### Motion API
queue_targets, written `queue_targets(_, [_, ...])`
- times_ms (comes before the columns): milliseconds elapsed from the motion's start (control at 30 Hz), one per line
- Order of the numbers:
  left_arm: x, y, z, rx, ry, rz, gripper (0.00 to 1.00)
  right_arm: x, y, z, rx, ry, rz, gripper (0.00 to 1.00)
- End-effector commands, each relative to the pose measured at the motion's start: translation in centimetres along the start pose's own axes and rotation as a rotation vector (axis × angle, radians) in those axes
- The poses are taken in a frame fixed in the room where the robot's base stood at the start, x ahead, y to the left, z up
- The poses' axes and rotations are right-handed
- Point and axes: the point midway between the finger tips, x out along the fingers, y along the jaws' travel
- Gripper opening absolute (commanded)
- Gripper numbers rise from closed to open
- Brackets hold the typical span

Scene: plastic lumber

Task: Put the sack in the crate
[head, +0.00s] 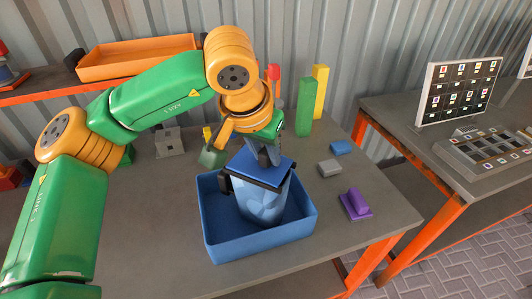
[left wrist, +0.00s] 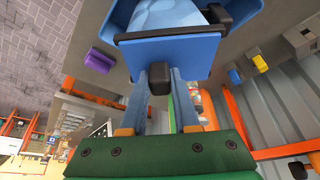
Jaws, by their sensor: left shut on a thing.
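The sack (head: 262,200) is blue with a paler pattern, a dark band near its top and a flat blue top. It is upright and slightly tilted, within the outline of the open blue crate (head: 218,238) on the table. I cannot tell whether it touches the crate's floor. My left gripper (head: 268,154) points down at the sack's top and is shut on it. In the left wrist view the fingers (left wrist: 160,84) close around a dark knob at the edge of the sack (left wrist: 180,48). My right gripper is out of view.
Behind the crate stand a green block (head: 304,106) and a yellow block (head: 320,90). Right of it lie a grey block (head: 329,168), a blue block (head: 340,147) and a purple piece (head: 355,204). An orange tray (head: 137,58) sits on the back shelf. The table's front is clear.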

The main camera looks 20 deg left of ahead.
Motion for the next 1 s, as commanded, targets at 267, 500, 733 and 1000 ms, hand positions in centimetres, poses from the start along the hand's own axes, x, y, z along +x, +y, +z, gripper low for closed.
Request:
queue_targets(267, [0.2, 0.0, 0.1, 0.000, 0.000, 0.000, 0.51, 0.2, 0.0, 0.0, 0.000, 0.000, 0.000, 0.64])
queue_targets(500, [0.2, 0.0, 0.1, 0.000, 0.000, 0.000, 0.59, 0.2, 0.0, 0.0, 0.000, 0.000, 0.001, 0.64])
queue_targets(733, [-2.2, 0.0, -0.1, -0.001, 0.005, 0.000, 0.59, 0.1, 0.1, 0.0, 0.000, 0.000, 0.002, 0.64])
queue_targets(1000, [-9.8, 0.1, -0.1, 0.001, 0.002, 0.000, 0.59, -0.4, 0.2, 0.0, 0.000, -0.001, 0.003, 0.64])
